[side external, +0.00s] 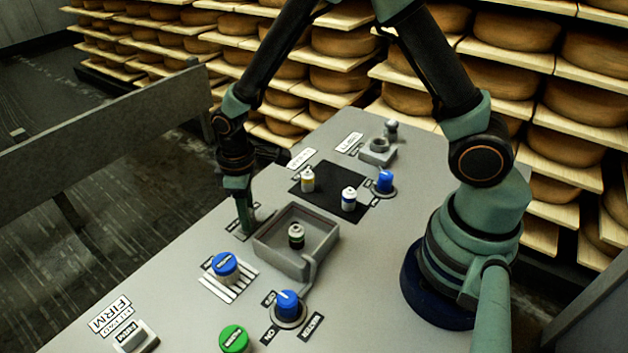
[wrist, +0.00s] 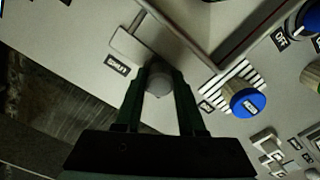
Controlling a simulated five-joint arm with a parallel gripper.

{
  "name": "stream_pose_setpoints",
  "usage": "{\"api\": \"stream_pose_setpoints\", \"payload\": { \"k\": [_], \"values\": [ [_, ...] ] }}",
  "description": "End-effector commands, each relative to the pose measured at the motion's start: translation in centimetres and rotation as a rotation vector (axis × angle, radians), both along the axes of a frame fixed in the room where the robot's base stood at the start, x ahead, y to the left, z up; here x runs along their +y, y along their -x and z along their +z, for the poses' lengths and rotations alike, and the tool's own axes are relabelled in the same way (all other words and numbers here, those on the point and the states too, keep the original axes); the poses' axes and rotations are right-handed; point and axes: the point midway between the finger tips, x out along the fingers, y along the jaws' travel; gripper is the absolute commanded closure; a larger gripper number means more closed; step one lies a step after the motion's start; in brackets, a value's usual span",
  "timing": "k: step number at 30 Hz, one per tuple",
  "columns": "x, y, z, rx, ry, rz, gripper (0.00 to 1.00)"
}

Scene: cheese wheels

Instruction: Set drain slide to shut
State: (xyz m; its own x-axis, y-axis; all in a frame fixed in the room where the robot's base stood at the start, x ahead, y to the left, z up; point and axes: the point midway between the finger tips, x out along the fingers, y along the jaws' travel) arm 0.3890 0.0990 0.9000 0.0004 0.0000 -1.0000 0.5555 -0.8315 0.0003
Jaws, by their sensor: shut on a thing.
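The drain slide's round grey knob (wrist: 157,82) shows in the wrist view between the two dark green fingers of my gripper (wrist: 161,74). My gripper is shut on the knob. In the side view my gripper (side external: 246,228) reaches down to the bench just left of the grey basin (side external: 262,245) and hides most of the slide. In the wrist view a small label (wrist: 117,65) lies left of the knob, too small to read surely. The basin's edge (wrist: 180,28) runs close above the knob. A small dark, white-topped container (side external: 296,236) stands in the basin.
A blue-capped jar (side external: 225,266) stands on a striped patch in front of the basin. A blue dial (side external: 288,304) and a green cap (side external: 234,338) are nearer the front. Two small bottles (side external: 308,180) (side external: 348,199) stand on a black mat behind. Cheese shelves (side external: 480,60) line the back.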

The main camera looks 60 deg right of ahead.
Motion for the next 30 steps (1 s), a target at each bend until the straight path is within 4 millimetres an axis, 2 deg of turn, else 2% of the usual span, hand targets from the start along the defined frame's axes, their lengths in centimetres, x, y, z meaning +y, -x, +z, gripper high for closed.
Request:
{"api": "stream_pose_setpoints", "payload": {
  "k": [3, 10, 20, 21, 22, 23, 30],
  "values": [
    [-0.5, 0.0, 0.1, 0.002, 0.000, -0.001, 1.00],
    [-4.0, -0.1, 0.2, 0.001, 0.000, -0.003, 1.00],
    [-4.6, 0.0, 0.2, 0.002, 0.000, -0.004, 1.00],
    [-4.6, 0.0, 0.2, 0.002, 0.000, -0.004, 0.50],
    [-4.6, 0.0, 0.2, 0.001, 0.000, -0.004, 0.38],
    [-4.6, 0.0, 0.1, 0.001, 0.000, -0.003, 0.31],
    [-4.5, 0.0, 0.1, 0.001, 0.001, -0.001, 0.31]
  ]
}}
